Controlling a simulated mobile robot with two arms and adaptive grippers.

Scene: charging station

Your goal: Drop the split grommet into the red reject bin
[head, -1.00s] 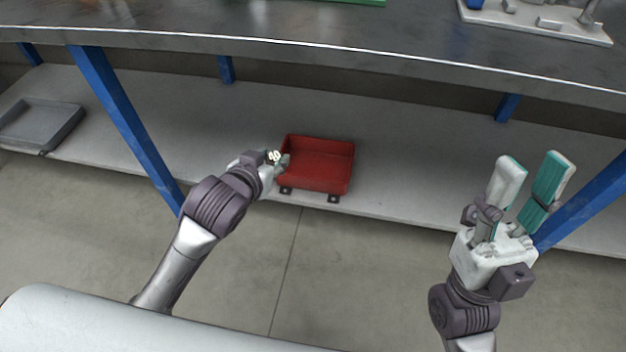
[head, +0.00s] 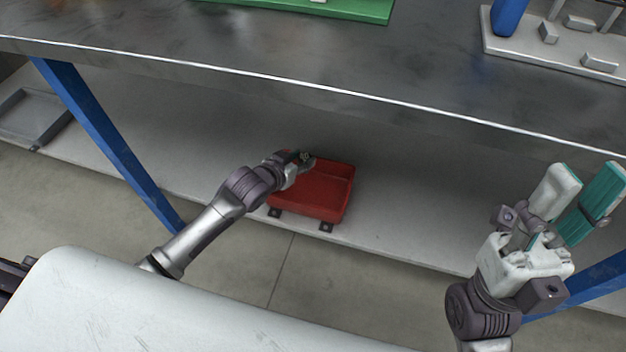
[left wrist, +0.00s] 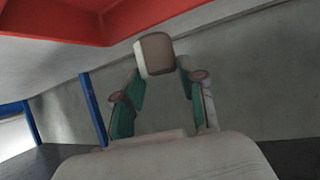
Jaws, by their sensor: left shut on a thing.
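The red reject bin (head: 325,195) sits on the lower shelf, and part of it shows at the top left of the left wrist view (left wrist: 60,22). My left gripper (head: 303,160) is over the bin's back left corner in the head view. In the left wrist view its fingers (left wrist: 160,75) are shut on a small grey-brown piece with rounded corners (left wrist: 156,54), taken as the split grommet. Its split cannot be made out. My right gripper (head: 584,180) is open and empty, at the right in front of the bench.
The bench top (head: 250,60) overhangs the shelf, with its front edge above my left arm. A blue leg (head: 105,140) stands left of that arm. A grey tray (head: 30,115) lies on the shelf at far left. A green board (head: 340,8) and a pale fixture (head: 560,45) are on the bench.

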